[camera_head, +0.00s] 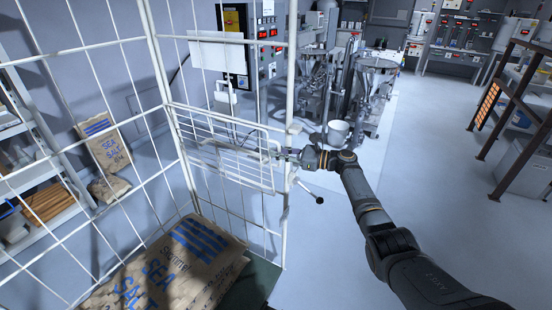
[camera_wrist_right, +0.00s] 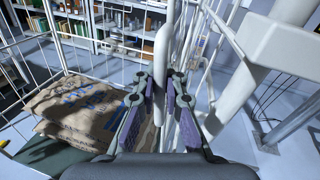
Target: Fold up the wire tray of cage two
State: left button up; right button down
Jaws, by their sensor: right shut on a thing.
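The white wire tray (camera_head: 232,165) shows in the head view at the right part of the wire cage (camera_head: 160,75), as a tilted framed grid close to the cage's side bars. My right gripper (camera_head: 281,155) is at the tray's right edge, beside a thick white cage post. In the right wrist view, the purple-padded fingers of my right gripper (camera_wrist_right: 160,112) stand on both sides of a white bar (camera_wrist_right: 161,60), which appears to be the tray's rim. The exact contact is partly hidden. My left gripper is not in view.
Sea salt sacks (camera_head: 165,262) lie in the cage bottom, below the tray; they also show in the wrist view (camera_wrist_right: 75,105). Hopper machines (camera_head: 372,80) stand behind.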

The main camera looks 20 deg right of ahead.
jog(key=shift+d+f, duration=0.15)
jog(key=shift+f, duration=0.05)
jog(key=c, duration=1.4)
grip_release()
jog(key=shift+s+d+r, duration=0.1)
jog(key=shift+s+d, duration=0.05)
jog(key=shift+d, duration=0.05)
jog(key=shift+a, duration=0.15)
jog(key=v, duration=1.2)
